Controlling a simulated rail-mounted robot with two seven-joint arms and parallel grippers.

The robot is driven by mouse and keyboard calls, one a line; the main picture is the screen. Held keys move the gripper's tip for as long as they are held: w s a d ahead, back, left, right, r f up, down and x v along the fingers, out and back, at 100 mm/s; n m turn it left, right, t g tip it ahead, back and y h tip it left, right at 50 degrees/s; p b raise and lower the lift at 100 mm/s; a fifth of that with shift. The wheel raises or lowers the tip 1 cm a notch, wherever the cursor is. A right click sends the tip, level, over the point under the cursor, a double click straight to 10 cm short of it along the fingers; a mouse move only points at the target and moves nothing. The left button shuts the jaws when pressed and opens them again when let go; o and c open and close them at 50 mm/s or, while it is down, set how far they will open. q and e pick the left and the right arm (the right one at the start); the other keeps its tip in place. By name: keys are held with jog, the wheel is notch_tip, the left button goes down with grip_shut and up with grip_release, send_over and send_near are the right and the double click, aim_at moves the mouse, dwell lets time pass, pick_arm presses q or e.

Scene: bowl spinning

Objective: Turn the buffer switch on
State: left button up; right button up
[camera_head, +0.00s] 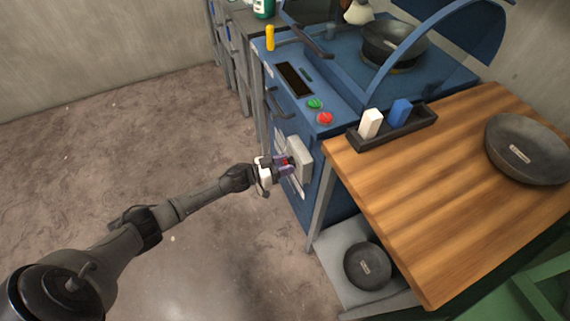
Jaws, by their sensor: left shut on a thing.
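The blue machine (345,85) stands at the top centre. A light grey switch box (301,158) is mounted on its front side, below the green and red buttons. A small red part shows at the box, between my fingers; I take it for the buffer switch's knob (285,161). My left gripper (287,166) reaches in from the left and is shut on this knob, against the box. The fingers partly hide the knob, so its turned position cannot be read. My right gripper is not in view.
A green button (314,104) and a red button (325,118) sit above the box. A wooden table (440,190) stands close on the right, with a black tray (408,131) and a dark bowl (525,150). Another bowl (367,266) lies below. The floor on the left is clear.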

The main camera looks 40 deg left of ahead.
pick_arm(q)
jog(key=shift+r+m+p, duration=0.15)
jog(key=shift+m+p, duration=0.4)
jog(key=shift+m, duration=0.35)
jog(key=m+p, duration=0.1)
jog(key=m, duration=0.1)
jog(key=shift+m, duration=0.4)
jog(key=m+p, duration=0.1)
jog(key=m, duration=0.2)
jog(key=shift+y, duration=0.3)
jog(key=m, duration=0.3)
jog(key=shift+m+y, duration=0.3)
jog(key=shift+m, duration=0.9)
jog(key=m, duration=0.2)
jog(key=shift+m, duration=0.7)
